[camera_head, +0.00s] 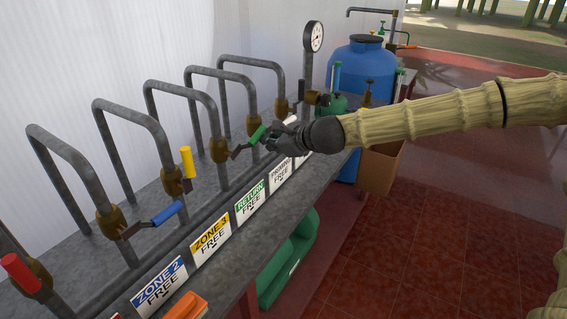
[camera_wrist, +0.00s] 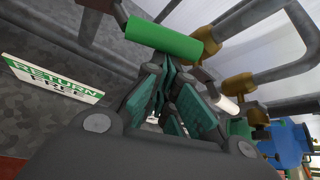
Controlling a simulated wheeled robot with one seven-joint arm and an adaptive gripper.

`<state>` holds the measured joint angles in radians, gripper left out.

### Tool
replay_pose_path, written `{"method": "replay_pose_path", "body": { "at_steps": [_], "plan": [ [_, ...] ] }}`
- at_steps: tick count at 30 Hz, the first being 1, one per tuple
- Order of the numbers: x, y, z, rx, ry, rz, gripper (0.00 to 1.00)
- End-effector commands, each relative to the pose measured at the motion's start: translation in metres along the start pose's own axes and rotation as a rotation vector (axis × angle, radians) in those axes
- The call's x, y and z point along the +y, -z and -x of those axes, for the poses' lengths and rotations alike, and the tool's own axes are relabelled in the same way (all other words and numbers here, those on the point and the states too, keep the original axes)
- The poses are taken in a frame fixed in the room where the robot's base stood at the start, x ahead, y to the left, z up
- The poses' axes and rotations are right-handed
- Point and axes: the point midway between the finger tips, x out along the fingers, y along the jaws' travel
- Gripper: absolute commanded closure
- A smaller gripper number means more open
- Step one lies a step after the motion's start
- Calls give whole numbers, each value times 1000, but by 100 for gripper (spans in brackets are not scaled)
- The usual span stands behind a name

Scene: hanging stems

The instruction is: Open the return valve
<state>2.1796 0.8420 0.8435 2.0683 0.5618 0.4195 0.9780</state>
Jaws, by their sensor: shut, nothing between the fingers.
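The return valve has a brass body (camera_head: 219,150) on a grey looped pipe. My gripper (camera_head: 270,140) is at the handle's outer end, shut and empty. In the wrist view the green handle (camera_wrist: 165,38) lies across just beyond my fingertips (camera_wrist: 168,72), not between them. I cannot tell whether they touch. The RETURN label (camera_wrist: 52,80) shows at the left there. The valve body is mostly out of the wrist view.
The yellow zone 3 handle (camera_head: 187,162) stands upright; the blue zone 2 handle (camera_head: 168,213) points right. A white handle (camera_head: 290,119) is just behind my gripper. A pressure gauge (camera_head: 313,37) and blue tank (camera_head: 360,70) stand farther back. The red tiled floor at right is open.

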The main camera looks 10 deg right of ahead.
Motion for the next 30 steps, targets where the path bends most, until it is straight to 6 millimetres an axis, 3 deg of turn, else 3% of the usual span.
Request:
{"method": "replay_pose_path", "body": {
  "at_steps": [5, 17, 30],
  "plan": [
    [5, -16, -2, -8, 74, 148, 100],
    [5, -45, 14, -9, 269, 475, 100],
    [20, -72, 32, -9, 472, 816, 100]
  ]
}}
